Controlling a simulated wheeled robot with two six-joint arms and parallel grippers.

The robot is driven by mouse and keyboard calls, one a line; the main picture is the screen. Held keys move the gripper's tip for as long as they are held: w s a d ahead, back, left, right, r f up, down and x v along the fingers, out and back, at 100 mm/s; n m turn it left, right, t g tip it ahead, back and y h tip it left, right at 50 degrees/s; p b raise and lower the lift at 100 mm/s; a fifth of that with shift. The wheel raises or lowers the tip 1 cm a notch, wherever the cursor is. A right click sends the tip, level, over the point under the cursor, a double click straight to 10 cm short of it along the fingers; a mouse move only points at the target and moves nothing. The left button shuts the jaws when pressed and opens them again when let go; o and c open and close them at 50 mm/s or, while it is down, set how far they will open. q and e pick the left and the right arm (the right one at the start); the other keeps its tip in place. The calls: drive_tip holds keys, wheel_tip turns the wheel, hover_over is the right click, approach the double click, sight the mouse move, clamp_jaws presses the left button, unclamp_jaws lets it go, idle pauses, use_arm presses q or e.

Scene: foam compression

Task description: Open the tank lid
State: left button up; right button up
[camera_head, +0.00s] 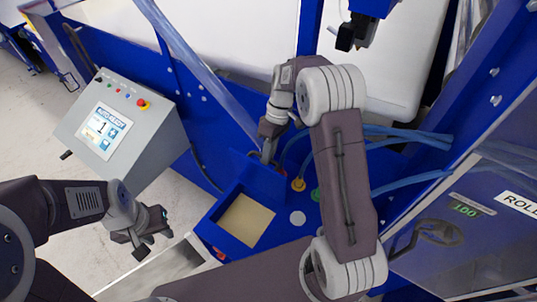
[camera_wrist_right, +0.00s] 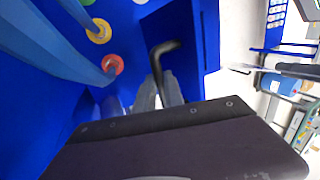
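The blue tank (camera_head: 213,229) stands at lower centre in the head view. Its top is open, and a flat tan surface (camera_head: 246,220) shows inside. The blue lid (camera_head: 258,178) stands raised at the tank's back edge. My right gripper (camera_head: 268,152) is at the top of the lid. In the right wrist view, its two grey fingers (camera_wrist_right: 158,95) close around the lower part of a bent black handle (camera_wrist_right: 165,48). The handle's far end is free. My left gripper (camera_head: 152,240) is empty, left of the tank, with its fingers apart.
A grey control panel (camera_head: 115,128) with a screen and a red button stands at left. Blue hoses (camera_head: 400,142) run to coloured ports, yellow (camera_head: 298,184) and green (camera_head: 316,195), right of the lid. A blue frame and a clear-panelled door are at right.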

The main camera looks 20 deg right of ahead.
drive_tip(key=o, duration=0.3)
drive_tip(key=shift+f, duration=0.1)
drive_tip(key=shift+o, duration=0.2)
drive_tip(key=shift+w, duration=0.1)
drive_tip(key=s+d+r+b, duration=0.7)
drive_tip(key=s+r, duration=0.2)
drive_tip(key=r, duration=0.2)
drive_tip(key=shift+b, duration=0.3)
drive_tip(key=shift+d, duration=0.1)
drive_tip(key=shift+s, duration=0.15)
